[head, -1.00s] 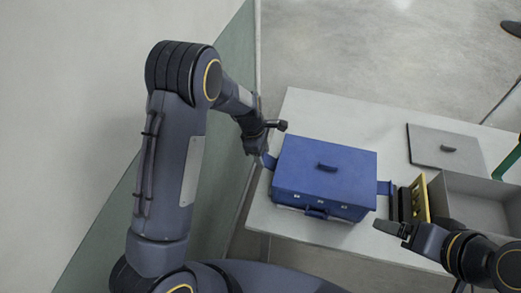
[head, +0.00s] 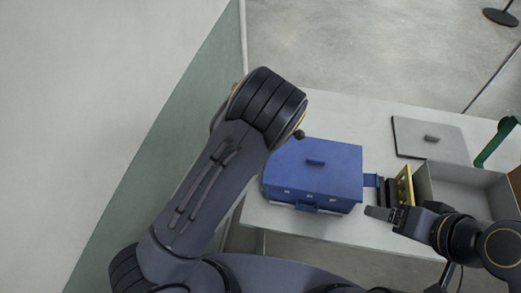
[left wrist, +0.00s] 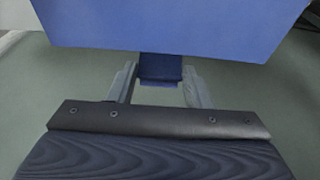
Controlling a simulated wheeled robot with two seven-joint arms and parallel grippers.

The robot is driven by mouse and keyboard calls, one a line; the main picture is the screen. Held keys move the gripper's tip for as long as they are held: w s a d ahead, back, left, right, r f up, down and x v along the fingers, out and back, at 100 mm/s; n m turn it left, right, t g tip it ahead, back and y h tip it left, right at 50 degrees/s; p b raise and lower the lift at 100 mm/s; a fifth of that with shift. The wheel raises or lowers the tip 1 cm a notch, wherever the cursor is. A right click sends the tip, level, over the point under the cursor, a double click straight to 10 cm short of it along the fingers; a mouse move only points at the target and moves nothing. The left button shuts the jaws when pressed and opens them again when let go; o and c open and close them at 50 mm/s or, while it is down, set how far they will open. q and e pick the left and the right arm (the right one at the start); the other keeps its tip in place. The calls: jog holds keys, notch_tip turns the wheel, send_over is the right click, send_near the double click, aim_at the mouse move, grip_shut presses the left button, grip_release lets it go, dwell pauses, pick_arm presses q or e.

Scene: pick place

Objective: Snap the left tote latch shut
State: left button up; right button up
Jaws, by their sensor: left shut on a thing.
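The blue tote (head: 325,172) stands on the table with its lid down and a handle on top. Its right latch (head: 371,181) sticks out from the side. In the left wrist view the tote (left wrist: 175,25) fills the top, and the left latch (left wrist: 160,68) juts out below it. My left gripper (left wrist: 158,88) has its pale fingers on either side of this latch and is shut on it. In the head view my left arm hides the left gripper and left latch. My right gripper (head: 380,213) hovers right of the tote's front corner; its finger gap is unclear.
The pale table (head: 330,224) has bare room in front of the tote. A grey open bin (head: 460,185), a yellow item (head: 405,186) and a grey lid (head: 430,139) lie to the right. A green object (head: 497,141) stands behind the bin.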

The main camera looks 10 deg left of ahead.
pick_arm(q)
jog(key=o, duration=1.1)
jog(key=shift+r, duration=0.1)
jog(key=shift+d+r, duration=0.1)
jog(key=shift+r, duration=0.2)
jog(key=b+v, duration=0.1)
jog(key=v, duration=0.6)
jog(key=shift+b, duration=0.4)
